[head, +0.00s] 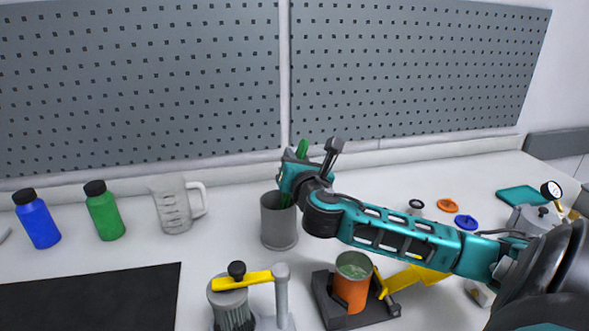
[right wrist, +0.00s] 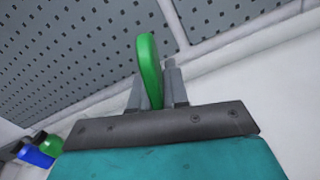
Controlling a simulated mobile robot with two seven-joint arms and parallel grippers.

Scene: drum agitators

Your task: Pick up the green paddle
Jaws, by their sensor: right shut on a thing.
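The green paddle (head: 302,148) stands in the grey cup (head: 278,222) at the middle of the bench, its upper end poking up past my gripper. In the right wrist view the paddle (right wrist: 149,68) rises between the two fingers. My right gripper (head: 297,160) is above the cup's rim, reaching in from the right, and is shut on the paddle; in the right wrist view the gripper (right wrist: 155,92) has a finger on each side of it. The lower part of the paddle is mostly hidden by the gripper and the cup. My left gripper is out of view.
A blue bottle (head: 37,219), a green bottle (head: 104,211) and a clear measuring jug (head: 177,205) stand at left. In front are a yellow-handled device (head: 246,281) and an orange can (head: 351,288) in a dark holder. A perforated panel (head: 140,80) stands behind.

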